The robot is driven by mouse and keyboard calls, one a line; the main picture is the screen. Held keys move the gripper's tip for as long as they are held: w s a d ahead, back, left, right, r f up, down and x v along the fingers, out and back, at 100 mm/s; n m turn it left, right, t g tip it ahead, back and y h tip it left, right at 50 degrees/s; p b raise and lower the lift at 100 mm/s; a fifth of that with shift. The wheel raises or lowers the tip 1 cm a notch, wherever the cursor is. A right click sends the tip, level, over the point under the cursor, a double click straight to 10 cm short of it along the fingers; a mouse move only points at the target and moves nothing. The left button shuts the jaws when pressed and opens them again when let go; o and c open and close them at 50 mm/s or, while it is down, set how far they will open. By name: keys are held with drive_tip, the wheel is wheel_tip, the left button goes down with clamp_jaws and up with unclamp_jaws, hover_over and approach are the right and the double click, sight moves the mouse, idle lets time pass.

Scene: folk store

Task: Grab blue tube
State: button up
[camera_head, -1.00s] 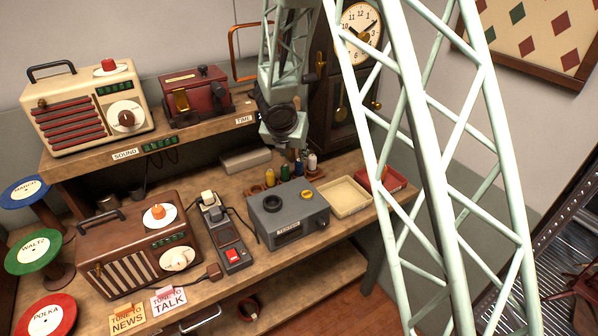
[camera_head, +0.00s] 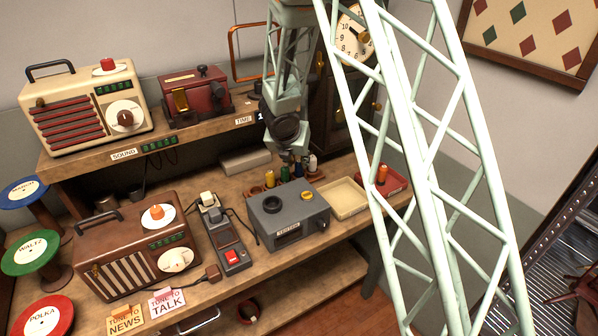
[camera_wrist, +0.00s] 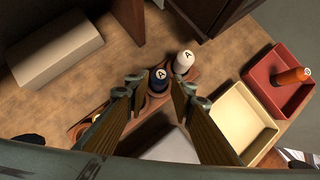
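The blue tube (camera_wrist: 158,79) stands in a wooden rack (camera_wrist: 155,103) and has a pale top marked "A". In the head view the blue tube (camera_head: 298,169) is small and partly hidden under my gripper (camera_head: 293,158). In the wrist view my gripper (camera_wrist: 161,91) is open, one finger on each side of the blue tube. I cannot tell whether either finger touches it. A white tube (camera_wrist: 183,62) stands close behind it to the right. Green (camera_head: 284,174) and yellow (camera_head: 269,178) tubes stand to its left in the head view.
A grey box machine (camera_head: 290,215) stands in front of the rack. A cream tray (camera_wrist: 238,119) and a red tray (camera_wrist: 268,76) with an orange tube (camera_wrist: 291,76) lie to the right. A pale block (camera_wrist: 54,48) lies behind left; a clock (camera_head: 353,40) stands behind.

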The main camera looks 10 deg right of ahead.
sight(298, 163)
drive_tip(key=shift+b+x, duration=0.45)
drive_tip(key=shift+x, duration=2.1)
drive_tip(key=shift+c, duration=0.4)
drive_tip(key=shift+c, duration=1.2)
drive_tip(key=shift+r, duration=0.15)
drive_tip(key=shift+r+p, duration=2.15)
drive_tip(key=shift+r, duration=2.75)
drive_tip(key=shift+a, duration=0.1)
